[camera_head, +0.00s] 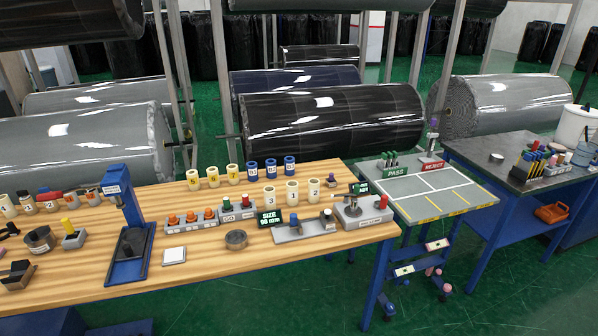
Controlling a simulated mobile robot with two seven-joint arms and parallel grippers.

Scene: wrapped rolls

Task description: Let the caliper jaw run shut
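The caliper is a long grey bar (303,231) lying on the wooden bench near its front edge, right of the middle of the view. A dark display (269,218) at the left end reads "SIZE 80 mm" in green. The jaw appears apart from the display end, and I see nothing held between them. Fine detail of the jaw faces is too small to tell. Neither of my grippers can be made out in this view.
Cream numbered cups (292,191) stand behind the caliper. A grey device with a small screen (360,210) stands right of it, and a round dark puck (236,239) lies left. A blue press (127,230) rises farther left. The PASS/REJECT table (440,203) adjoins at right.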

